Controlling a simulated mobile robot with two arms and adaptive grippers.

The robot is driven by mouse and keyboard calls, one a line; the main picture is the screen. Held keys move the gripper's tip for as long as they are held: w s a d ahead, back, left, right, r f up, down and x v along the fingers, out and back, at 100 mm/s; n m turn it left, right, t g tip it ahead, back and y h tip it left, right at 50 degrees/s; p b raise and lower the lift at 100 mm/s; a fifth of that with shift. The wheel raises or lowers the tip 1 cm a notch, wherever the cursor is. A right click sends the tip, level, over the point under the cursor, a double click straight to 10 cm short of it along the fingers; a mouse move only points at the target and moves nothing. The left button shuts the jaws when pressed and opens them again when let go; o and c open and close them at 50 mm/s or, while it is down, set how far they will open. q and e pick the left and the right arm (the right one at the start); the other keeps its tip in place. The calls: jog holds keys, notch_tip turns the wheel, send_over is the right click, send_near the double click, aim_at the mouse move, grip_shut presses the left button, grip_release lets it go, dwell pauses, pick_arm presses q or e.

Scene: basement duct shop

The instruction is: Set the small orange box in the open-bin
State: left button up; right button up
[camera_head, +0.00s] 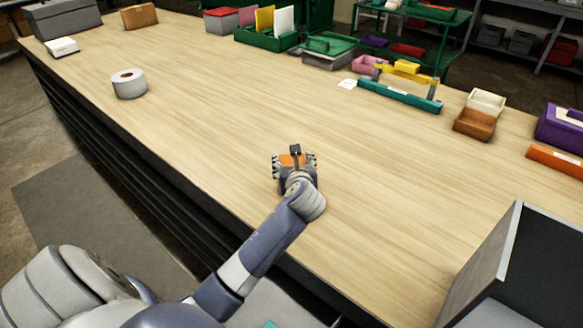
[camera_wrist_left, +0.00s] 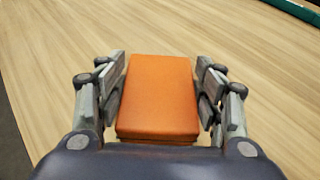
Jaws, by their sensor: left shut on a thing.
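The small orange box (camera_wrist_left: 158,95) sits between the two fingers of my left gripper (camera_wrist_left: 162,92) in the left wrist view, with a finger along each side. In the head view the left gripper (camera_head: 294,162) is at the middle of the workbench, shut on the orange box (camera_head: 289,160), which is mostly hidden behind the wrist. I cannot tell whether the box touches the bench top. A grey bin with a dark inside and an open side (camera_head: 490,262) stands at the lower right, likely the open-bin. My right gripper is not in view.
The wooden workbench (camera_head: 210,115) is clear around the gripper. A tape roll (camera_head: 128,84) stands at the left. A green tray with folders (camera_head: 266,38), a teal-and-yellow tool (camera_head: 400,94), a brown open box (camera_head: 475,123) and a purple bin (camera_head: 562,127) line the far and right sides.

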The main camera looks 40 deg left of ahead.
pick_arm(q)
jog(key=shift+w+a, duration=0.8)
jog(key=shift+w+a+f, duration=0.1)
jog(key=shift+f, duration=1.75)
jog(key=o, duration=1.2)
jog(key=shift+f, duration=0.15)
jog(key=shift+c, duration=0.2)
